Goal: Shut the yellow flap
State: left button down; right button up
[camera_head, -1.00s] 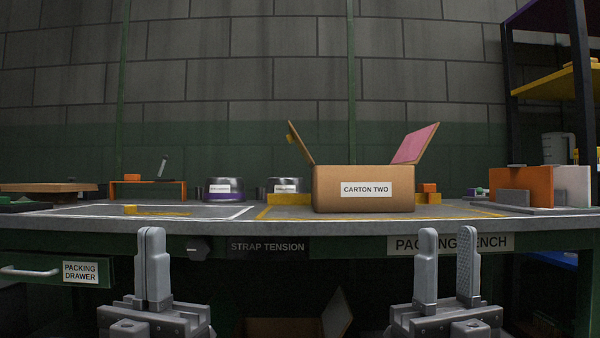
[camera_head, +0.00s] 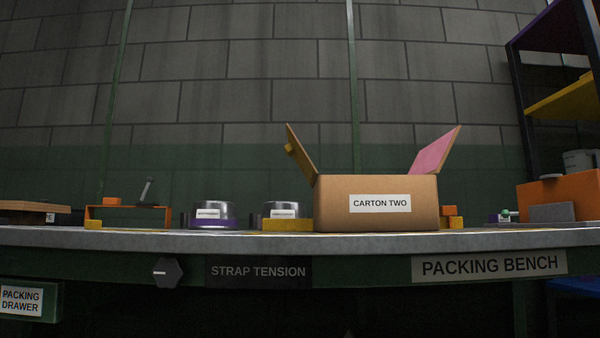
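A brown carton labelled CARTON TWO (camera_head: 336,204) stands on the bench with two raised flaps. Its left flap (camera_head: 302,158) stands open, leaning up and outward to the left. The right flap (camera_head: 437,150) is also open, leaning right, with a pink inner face. The inside of the carton is hidden. Neither of my grippers is in view.
Two metal tins, one on a purple base (camera_head: 214,223) and one behind a yellow block (camera_head: 288,225), stand left of the carton. Orange blocks (camera_head: 449,212) sit close on its right. An orange box (camera_head: 557,197) is farther right. The bench front edge (camera_head: 250,242) runs across the view.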

aim_at(294, 148)
jog(key=i, duration=1)
jog(key=k, duration=1.5)
